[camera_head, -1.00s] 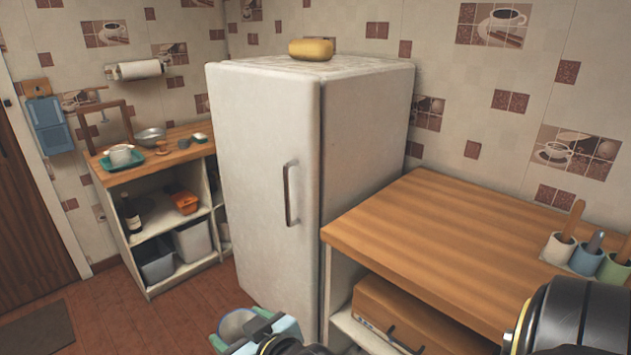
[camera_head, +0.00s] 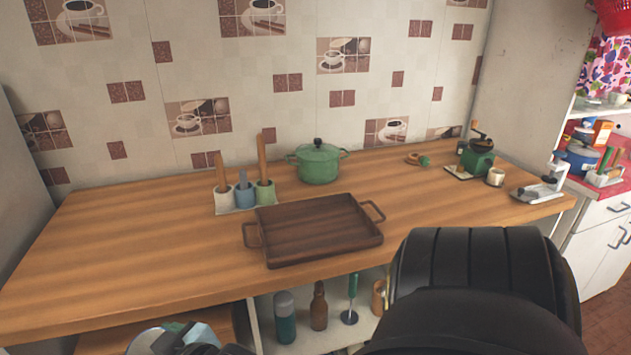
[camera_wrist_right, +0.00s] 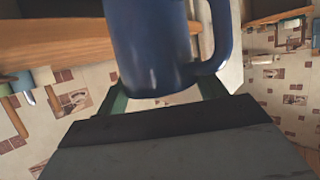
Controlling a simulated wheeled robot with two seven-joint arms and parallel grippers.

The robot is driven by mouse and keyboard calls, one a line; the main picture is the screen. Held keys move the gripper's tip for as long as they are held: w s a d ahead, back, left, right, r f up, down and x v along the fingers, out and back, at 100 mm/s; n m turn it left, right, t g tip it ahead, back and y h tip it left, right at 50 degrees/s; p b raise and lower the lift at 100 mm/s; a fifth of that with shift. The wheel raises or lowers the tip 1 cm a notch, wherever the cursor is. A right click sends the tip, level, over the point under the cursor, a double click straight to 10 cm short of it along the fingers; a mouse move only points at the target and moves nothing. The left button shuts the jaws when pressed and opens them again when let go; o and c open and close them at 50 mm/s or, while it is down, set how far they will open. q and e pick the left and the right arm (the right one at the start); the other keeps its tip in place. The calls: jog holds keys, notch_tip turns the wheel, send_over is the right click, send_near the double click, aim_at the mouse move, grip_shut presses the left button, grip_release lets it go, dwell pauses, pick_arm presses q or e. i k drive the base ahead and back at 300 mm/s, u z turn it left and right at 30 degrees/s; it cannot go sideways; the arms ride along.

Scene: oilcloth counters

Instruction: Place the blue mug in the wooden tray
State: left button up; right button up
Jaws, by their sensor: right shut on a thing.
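The wooden tray (camera_head: 315,231), dark brown with a handle at each end, lies empty on the wooden counter in the head view. My right gripper (camera_wrist_right: 160,100) is shut on the blue mug (camera_wrist_right: 150,45) in the right wrist view. The mug's handle is at the right, and its upper part is cut off by the picture edge. In the head view my right gripper (camera_head: 178,340) shows partly at the bottom left, in front of the counter's edge and away from the tray. My left gripper is not in view.
A utensil holder (camera_head: 244,196) and a green pot (camera_head: 318,163) stand behind the tray. The counter (camera_head: 130,240) is clear left of the tray. Bottles (camera_head: 318,306) stand on the shelf below.

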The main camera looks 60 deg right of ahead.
aim_at(293, 237)
jog(key=z, duration=1.6)
